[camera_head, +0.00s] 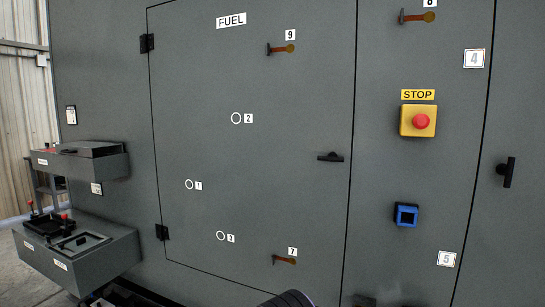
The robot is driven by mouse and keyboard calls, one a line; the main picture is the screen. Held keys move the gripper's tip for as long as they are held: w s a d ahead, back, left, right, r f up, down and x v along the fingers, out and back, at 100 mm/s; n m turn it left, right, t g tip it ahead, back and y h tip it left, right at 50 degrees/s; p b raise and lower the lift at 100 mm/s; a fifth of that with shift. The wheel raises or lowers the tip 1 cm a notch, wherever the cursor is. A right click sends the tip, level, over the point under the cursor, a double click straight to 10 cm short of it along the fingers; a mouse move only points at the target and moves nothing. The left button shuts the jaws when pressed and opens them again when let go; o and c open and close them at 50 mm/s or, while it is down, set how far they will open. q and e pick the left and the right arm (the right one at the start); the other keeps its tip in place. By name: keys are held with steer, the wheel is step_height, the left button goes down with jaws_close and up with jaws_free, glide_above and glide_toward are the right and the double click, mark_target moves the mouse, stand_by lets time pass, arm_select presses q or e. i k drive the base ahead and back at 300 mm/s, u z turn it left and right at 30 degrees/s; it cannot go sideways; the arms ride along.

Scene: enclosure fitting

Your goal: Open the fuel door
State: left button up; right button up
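The fuel door (270,190) is a large grey panel with a "FUEL" label (231,20) near its top left. It looks shut, flush with the enclosure face. Two black hinges (147,43) sit on its left edge. A black handle (330,157) lies roughly horizontal near its right edge. A small orange-brown latch lever (281,49) by label 9 and another latch lever (284,260) by label 7 are on the door, both roughly horizontal. Neither gripper shows; a dark rounded part, likely my arm, shows at the bottom edge.
Right of the door are a red stop button (421,121) on a yellow box, a blue square fitting (405,215), another latch lever (417,16) and a black upright handle (506,172). Grey shelf boxes (82,162) jut out at the left. White rings numbered 1 to 3 mark the door.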

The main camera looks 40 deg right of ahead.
mark_target(332, 158)
steer(key=u, duration=0.15)
steer(key=i, duration=0.95)
steer(key=z, duration=0.85)
steer(key=i, duration=0.75)
steer(key=z, duration=0.85)
